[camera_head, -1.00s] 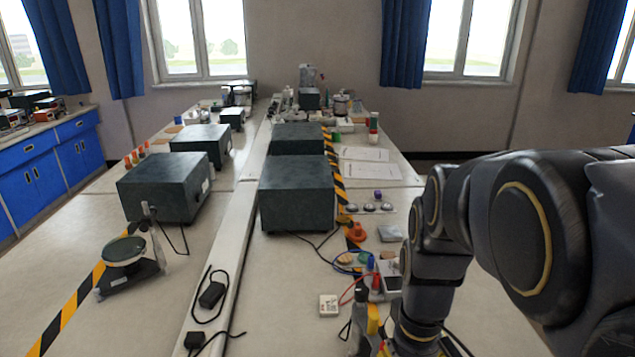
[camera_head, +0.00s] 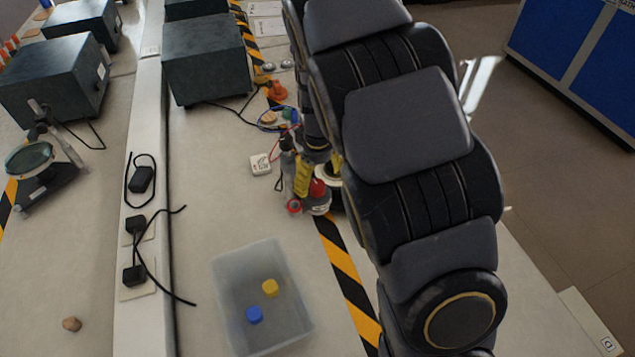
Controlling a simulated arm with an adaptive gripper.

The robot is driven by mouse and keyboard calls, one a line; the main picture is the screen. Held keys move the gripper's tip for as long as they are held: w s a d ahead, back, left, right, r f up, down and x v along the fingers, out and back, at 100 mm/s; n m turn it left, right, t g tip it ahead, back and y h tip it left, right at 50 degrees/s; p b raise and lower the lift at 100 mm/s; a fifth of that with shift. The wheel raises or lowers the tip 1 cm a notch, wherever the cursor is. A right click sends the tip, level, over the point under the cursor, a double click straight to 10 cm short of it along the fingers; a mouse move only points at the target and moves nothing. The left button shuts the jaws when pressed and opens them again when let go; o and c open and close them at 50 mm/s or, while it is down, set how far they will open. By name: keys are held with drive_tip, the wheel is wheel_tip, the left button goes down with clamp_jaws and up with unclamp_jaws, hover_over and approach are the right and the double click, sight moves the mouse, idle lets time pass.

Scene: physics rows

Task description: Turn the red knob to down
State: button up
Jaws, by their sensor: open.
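A red round part (camera_head: 318,188), which looks like the red knob, shows close beside my gripper, on or next to a small grey and silver piece. Which way it is turned cannot be made out. My gripper (camera_head: 300,182), dark with yellow parts, is low over the bench near it. It is open, with nothing seen held. Whether a finger touches the red part cannot be told, because the gripper and my arm cover much of this spot. A smaller red ring (camera_head: 294,206) shows just below the gripper.
A clear bin (camera_head: 226,300) with a yellow and a blue block stands nearer. A white square (camera_head: 260,164) lies left of my gripper; an orange piece (camera_head: 276,90) and wires lie beyond. Dark boxes (camera_head: 205,60) stand at the back. Bench between bin and gripper is clear.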

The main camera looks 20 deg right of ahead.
wheel_tip(320, 180, down, 2)
drive_tip(key=shift+f, duration=0.1)
clamp_jaws()
